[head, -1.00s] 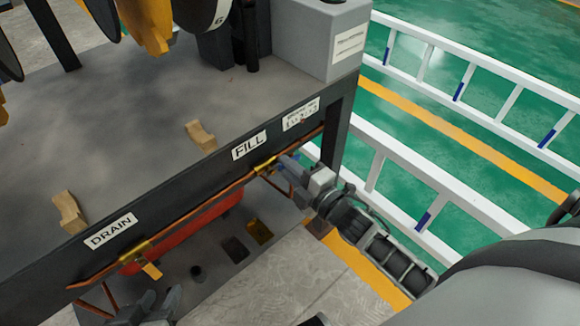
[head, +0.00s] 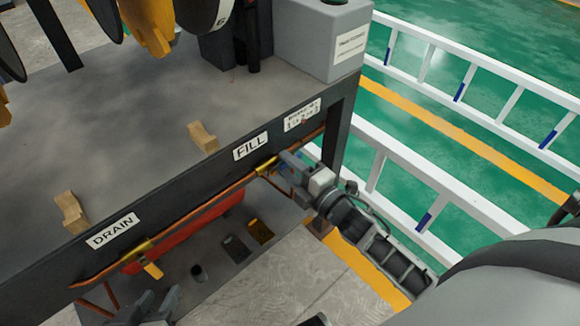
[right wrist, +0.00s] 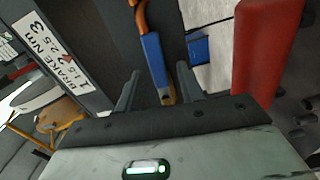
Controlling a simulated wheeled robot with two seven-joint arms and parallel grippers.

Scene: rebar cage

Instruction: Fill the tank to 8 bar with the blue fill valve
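The FILL label (head: 251,146) is on the dark bench edge, with a brass valve (head: 265,165) on the copper pipe just below it. The right wrist view shows the blue valve handle (right wrist: 154,62) reaching down between the two fingers of my right gripper (right wrist: 158,82). The fingers are apart, with a gap on each side of the handle. In the head view my right gripper (head: 287,163) is beside the brass valve and hides most of the handle. My left gripper (head: 153,302) is at the bottom edge, below the DRAIN valve, fingers apart and empty. The red tank (head: 190,231) is under the bench. A dial at the top is cut off and unreadable.
The DRAIN label (head: 112,231) and its yellow-handled valve (head: 150,268) are at the left on the same pipe. Two wooden blocks (head: 203,137) lie on the bench top. A grey box (head: 322,45) stands at its corner. White ladder-like rails (head: 440,180) lie to the right.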

